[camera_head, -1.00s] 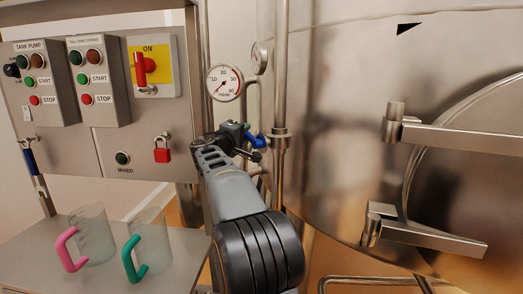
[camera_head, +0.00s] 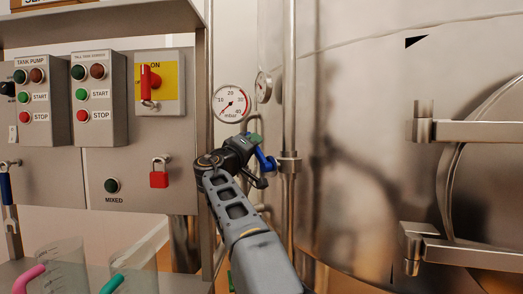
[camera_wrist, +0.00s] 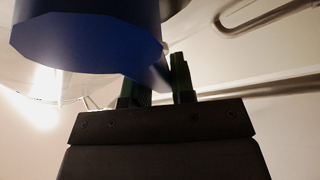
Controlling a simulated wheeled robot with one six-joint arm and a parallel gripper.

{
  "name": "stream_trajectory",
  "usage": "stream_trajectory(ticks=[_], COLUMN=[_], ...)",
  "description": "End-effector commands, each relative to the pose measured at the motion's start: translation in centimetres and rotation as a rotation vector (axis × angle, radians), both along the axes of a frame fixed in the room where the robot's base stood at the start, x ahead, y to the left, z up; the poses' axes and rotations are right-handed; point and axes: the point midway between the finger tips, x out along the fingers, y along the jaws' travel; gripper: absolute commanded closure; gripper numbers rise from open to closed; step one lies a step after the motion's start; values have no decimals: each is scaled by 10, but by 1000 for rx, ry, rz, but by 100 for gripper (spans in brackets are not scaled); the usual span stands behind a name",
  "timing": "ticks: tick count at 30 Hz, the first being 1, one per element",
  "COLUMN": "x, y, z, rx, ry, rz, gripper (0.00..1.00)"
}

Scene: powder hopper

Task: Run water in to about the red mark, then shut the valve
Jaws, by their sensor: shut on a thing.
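A blue valve handle (camera_head: 265,159) is beside the thin vertical pipe, in front of the steel tank (camera_head: 350,130). My gripper (camera_head: 257,150) is at the handle and shut on it; the fingertips are partly hidden. In the wrist view a large blue part (camera_wrist: 85,45) fills the upper left, and my gripper's dark green fingers (camera_wrist: 160,88) reach up to its lower right edge. The valve body is mostly hidden by my gripper. I see no water and cannot make out a red level mark.
A round mbar gauge (camera_head: 233,103) hangs just above my gripper. Two clear jugs (camera_head: 60,262) stand at lower left. Tank door hinges (camera_head: 455,130) stick out at right.

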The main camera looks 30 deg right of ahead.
Motion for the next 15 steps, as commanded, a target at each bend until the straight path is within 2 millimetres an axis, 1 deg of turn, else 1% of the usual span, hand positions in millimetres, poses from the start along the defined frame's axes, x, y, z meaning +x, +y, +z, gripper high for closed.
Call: stream_trajectory(ticks=[11, 12, 15], x=[1, 1, 0], y=[1, 1, 0], z=[0, 0, 0], rx=[0, 0, 0], ry=[-2, -2, -2], rz=[4, 4, 2], gripper=[100, 74, 64])
